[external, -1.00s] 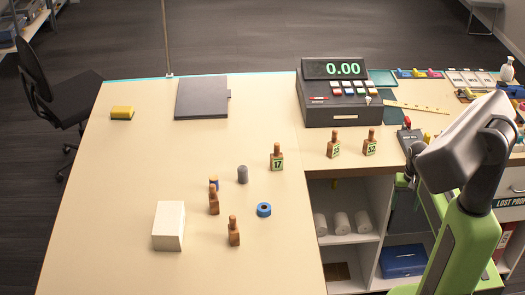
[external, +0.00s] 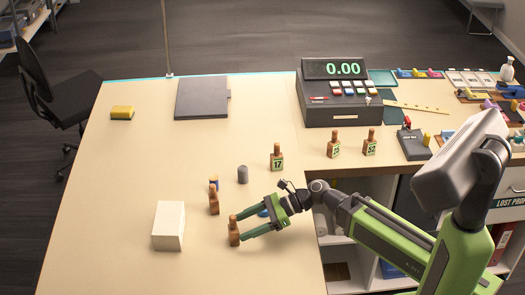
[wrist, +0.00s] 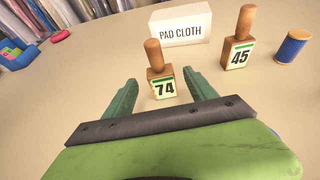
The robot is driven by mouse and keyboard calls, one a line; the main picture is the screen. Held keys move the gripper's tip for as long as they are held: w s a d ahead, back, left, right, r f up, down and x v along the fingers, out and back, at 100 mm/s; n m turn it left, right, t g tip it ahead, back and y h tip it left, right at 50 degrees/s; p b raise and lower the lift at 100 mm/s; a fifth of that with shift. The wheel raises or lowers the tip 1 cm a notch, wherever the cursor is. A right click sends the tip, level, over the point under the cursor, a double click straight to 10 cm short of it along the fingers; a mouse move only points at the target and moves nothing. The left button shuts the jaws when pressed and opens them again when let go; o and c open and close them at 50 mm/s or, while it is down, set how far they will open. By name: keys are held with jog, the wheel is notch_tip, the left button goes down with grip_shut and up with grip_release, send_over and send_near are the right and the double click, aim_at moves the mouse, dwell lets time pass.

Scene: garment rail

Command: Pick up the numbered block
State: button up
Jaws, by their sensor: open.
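Several wooden blocks with peg handles and number labels stand upright on the counter. The block marked 74 (wrist: 162,86) is straight ahead in the wrist view, between my two green fingertips with a gap on each side. In the external view this block (external: 233,233) is at the tips of my gripper (external: 239,228), which is open and reaches in from the right. The block marked 45 (wrist: 238,52) stands to its right in the wrist view; it is also in the external view (external: 213,203). The block marked 17 (external: 277,160) and the block marked 52 (external: 370,145) stand farther back.
A white box labelled PAD CLOTH (wrist: 182,22) stands behind block 74 in the wrist view. A blue spool (wrist: 292,46) is beside block 45. A grey cylinder (external: 242,174) and a mostly hidden blue ring (external: 263,212) are nearby. The left counter is largely clear.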

aim_at(225, 243)
jog(key=b+x, duration=0.2)
jog(key=x, duration=0.5)
jog(key=shift+w+a+f+b, duration=0.15)
jog(key=shift+f+b, duration=0.1)
jog(key=shift+b, duration=0.15)
jog(key=shift+r, duration=0.15)
grip_shut()
jog(key=shift+r+p, duration=0.55)
jog(key=shift+p, duration=0.15)
notch_tip(225, 243, up, 4)
jog(key=p, duration=0.4)
jog(key=w+d+r+p, duration=0.5)
jog(key=d+r, duration=0.1)
jog(key=d, duration=0.4)
jog(key=shift+d+p, duration=0.35)
jog(key=shift+p, duration=0.05)
